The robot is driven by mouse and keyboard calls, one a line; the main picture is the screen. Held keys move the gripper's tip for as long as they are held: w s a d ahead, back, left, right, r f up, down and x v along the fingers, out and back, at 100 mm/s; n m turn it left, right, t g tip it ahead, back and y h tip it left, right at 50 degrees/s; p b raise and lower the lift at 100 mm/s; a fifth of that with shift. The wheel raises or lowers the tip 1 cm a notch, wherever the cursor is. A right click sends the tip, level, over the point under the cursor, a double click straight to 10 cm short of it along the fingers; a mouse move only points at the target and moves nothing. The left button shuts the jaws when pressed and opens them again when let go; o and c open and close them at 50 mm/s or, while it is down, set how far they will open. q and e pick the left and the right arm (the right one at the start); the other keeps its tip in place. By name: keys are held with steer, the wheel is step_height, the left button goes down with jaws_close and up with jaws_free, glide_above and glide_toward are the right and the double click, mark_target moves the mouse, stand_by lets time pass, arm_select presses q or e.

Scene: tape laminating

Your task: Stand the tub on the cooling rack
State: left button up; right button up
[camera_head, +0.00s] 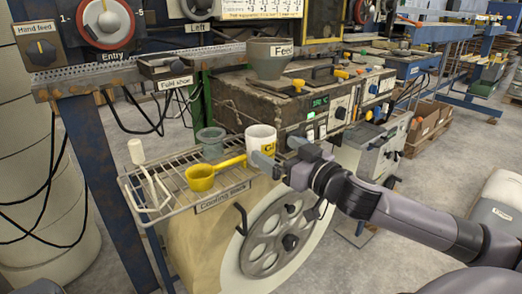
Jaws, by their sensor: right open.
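The white tub (259,134) with a yellow label is upright at the right end of the wire cooling rack (166,178). Its base is partly hidden, so I cannot tell for sure whether it rests on the wires. My right gripper (277,152) is open at the tub's right side. One finger covers the tub's lower front, and the other is behind and to the right. My left gripper is not in view.
A yellow ladle-like cup (201,178), a grey-green flanged piece (211,143) and a white-handled tool (147,170) are on the rack. A grey feed funnel (270,58) stands on the machine behind. A spoked wheel (280,232) is below the rack.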

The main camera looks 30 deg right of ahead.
mark_target(270, 144)
steer(key=shift+w, duration=0.95)
steer(key=shift+w+r+p, duration=0.2)
steer(key=shift+w+p, duration=0.2)
steer(key=shift+w, duration=0.2)
steer(key=shift+w+a+r, duration=0.1)
steer(key=shift+w, duration=0.75)
steer(key=shift+w+a+p, duration=0.1)
steer(key=shift+w+p, duration=0.3)
steer(key=shift+w, duration=0.7)
steer(key=c, duration=1.1)
step_height(270, 144, up, 20)
steer(key=p, duration=0.4)
